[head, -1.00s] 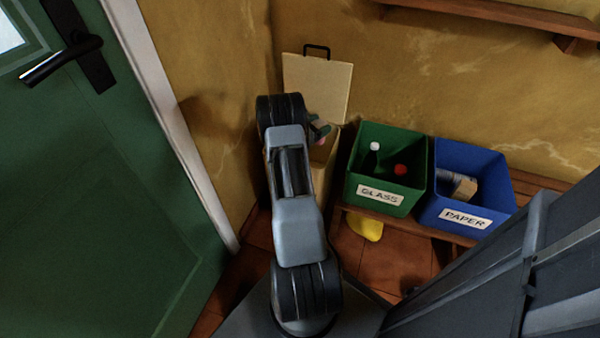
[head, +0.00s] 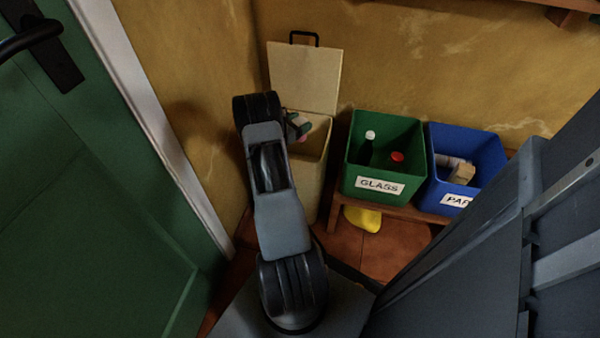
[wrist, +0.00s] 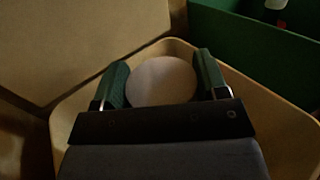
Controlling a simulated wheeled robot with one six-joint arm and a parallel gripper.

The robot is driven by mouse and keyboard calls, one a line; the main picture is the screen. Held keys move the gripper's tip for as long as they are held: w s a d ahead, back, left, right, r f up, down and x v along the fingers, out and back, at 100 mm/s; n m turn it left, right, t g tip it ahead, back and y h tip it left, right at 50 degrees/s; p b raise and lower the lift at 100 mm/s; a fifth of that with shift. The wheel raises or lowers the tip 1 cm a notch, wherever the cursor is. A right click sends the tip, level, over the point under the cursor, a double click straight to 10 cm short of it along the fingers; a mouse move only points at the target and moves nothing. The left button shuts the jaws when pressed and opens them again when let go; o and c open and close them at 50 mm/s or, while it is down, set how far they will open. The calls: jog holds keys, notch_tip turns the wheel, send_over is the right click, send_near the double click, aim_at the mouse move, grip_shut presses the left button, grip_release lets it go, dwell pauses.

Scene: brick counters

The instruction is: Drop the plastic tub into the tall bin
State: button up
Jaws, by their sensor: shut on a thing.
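The tall bin (head: 313,150) is cream-coloured and stands in the corner, with its lid (head: 304,76) raised upright against the wall. My gripper (head: 297,126) is at the bin's opening, partly hidden by my arm in the head view. In the wrist view my gripper (wrist: 161,85) has its green fingers on both sides of the pale, round plastic tub (wrist: 161,82) and is shut on it. The bin's rim (wrist: 270,92) surrounds the gripper and tub in that view. How deep the tub sits relative to the rim is unclear.
A green GLASS box (head: 384,184) with bottles stands right of the bin on a low wooden bench (head: 400,212). A blue PAPER box (head: 480,141) is beside it. A yellow object (head: 362,219) lies below the bench. A green door (head: 110,200) is at left.

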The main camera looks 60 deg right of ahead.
jog(key=shift+f, duration=0.5)
jog(key=o, duration=1)
jog(key=r, duration=0.1)
jog(key=r+p, duration=0.1)
jog(key=r, duration=0.2)
jog(key=shift+s+a+r+p, duration=0.1)
jog(key=shift+a+r+p, duration=0.2)
jog(key=shift+p, duration=0.1)
jog(key=s+a+r+p, duration=0.1)
jog(key=s+a+r, duration=0.1)
jog(key=a, duration=0.1)
jog(key=s+a+r+p, duration=0.2)
jog(key=s+a+r, duration=0.1)
jog(key=a, duration=0.1)
jog(key=s+a+r+p, duration=0.2)
jog(key=a+r, duration=0.1)
jog(key=a, duration=0.1)
jog(key=shift+s+r, duration=0.25)
jog(key=shift+s, duration=0.15)
